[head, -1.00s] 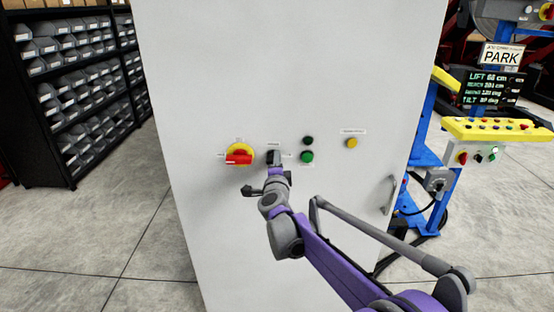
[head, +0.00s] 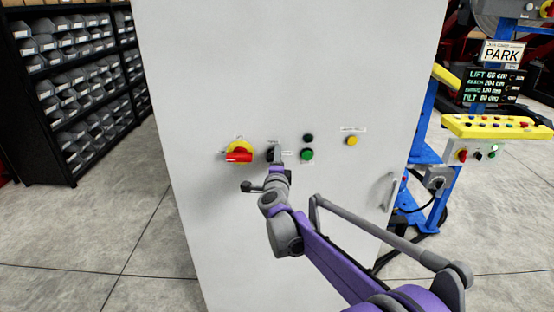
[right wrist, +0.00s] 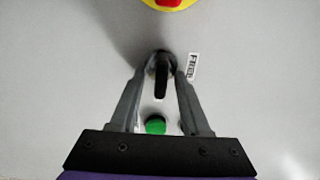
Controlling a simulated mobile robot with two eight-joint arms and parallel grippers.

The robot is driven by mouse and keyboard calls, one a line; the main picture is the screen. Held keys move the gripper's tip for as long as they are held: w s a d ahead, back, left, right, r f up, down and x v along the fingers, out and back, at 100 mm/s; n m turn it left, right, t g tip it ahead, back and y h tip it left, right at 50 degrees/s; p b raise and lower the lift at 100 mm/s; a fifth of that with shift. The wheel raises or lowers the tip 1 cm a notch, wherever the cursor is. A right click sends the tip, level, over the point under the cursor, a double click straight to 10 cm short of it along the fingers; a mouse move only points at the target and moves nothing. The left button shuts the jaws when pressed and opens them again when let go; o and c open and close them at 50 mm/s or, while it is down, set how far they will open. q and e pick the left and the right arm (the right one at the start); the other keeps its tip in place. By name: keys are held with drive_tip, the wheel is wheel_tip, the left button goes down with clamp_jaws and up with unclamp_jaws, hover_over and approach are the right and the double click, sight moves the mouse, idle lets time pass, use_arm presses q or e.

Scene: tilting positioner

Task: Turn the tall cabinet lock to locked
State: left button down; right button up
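The tall cabinet (head: 310,70) is light grey and fills the middle of the head view. Its lock is a small black knob (head: 270,155) on the front, mostly covered by my right gripper (head: 276,154). In the right wrist view the knob (right wrist: 161,78) has a narrow black handle that points down the picture, toward a green button. The two fingers of my right gripper (right wrist: 163,62) stand on either side of the knob, with narrow gaps beside the handle. A small label reading FREE (right wrist: 193,66) is beside it. My left gripper is not in view.
A red and yellow rotary switch (head: 239,152) is left of the knob. A green button (head: 307,155), a dark button (head: 308,138) and a yellow button (head: 352,141) are to the right. A cabinet handle (head: 390,191) is at the right edge. Shelves (head: 75,100) stand at left.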

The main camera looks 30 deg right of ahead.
drive_tip(key=shift+s, duration=0.1)
drive_tip(key=b+v, duration=0.1)
drive_tip(key=v, duration=0.9)
drive_tip(key=shift+s, duration=0.3)
drive_tip(key=shift+a, duration=0.25)
drive_tip(key=s+a+f+n+g+y, duration=0.1)
drive_tip(key=s+a+f+n+y, duration=0.4)
drive_tip(key=a+n, duration=0.3)
drive_tip(key=s+a+f+n+g+y, duration=0.1)
drive_tip(key=s+a+f+n+y, duration=0.2)
drive_tip(key=s+a+n+y, duration=0.4)
drive_tip(key=s+a+f+n+g+h, duration=0.1)
drive_tip(key=s+f+n+g, duration=0.6)
drive_tip(key=s+f, duration=0.7)
drive_tip(key=s+n+h+p, duration=0.1)
drive_tip(key=s+n, duration=0.1)
drive_tip(key=s, duration=0.1)
drive_tip(key=shift+f+n+g, duration=0.15)
drive_tip(key=shift+n+g, duration=0.15)
drive_tip(key=shift+g, duration=0.1)
